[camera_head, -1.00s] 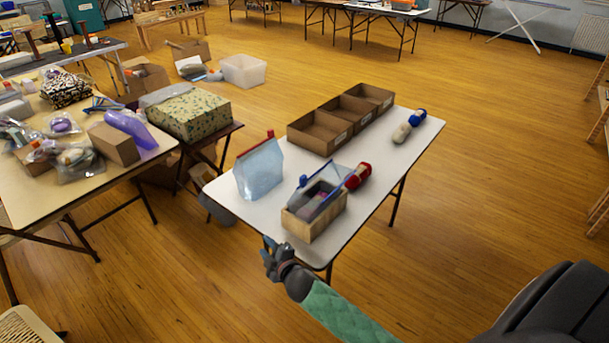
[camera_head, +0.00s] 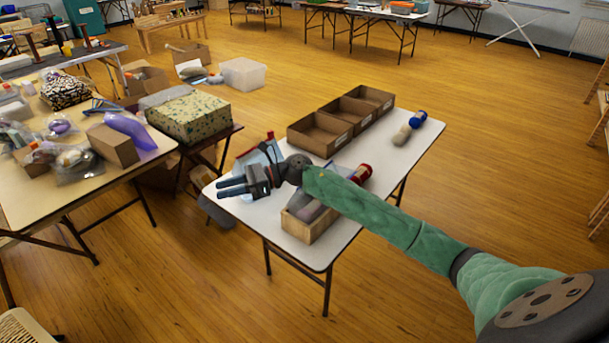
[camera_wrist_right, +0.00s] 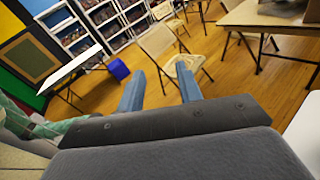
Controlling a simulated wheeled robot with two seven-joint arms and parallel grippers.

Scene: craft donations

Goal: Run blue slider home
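My right gripper (camera_head: 222,188) is above the near left end of the white table, its fingers pointing left. In the right wrist view its two fingers (camera_wrist_right: 160,82) stand apart with nothing between them. A small wooden box (camera_head: 309,232) near the table's front edge holds a clear bag (camera_head: 309,211), mostly covered by my forearm. The bag's blue slider is hidden now. A pale blue bag with a red strip (camera_head: 270,135) stands behind my gripper, partly covered. My left gripper is not in view.
Three joined cardboard bins (camera_head: 320,133) line the table's back edge. A red roll (camera_head: 361,173) lies behind my forearm. A beige roll (camera_head: 401,135) and a blue roll (camera_head: 418,117) lie at the far right.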

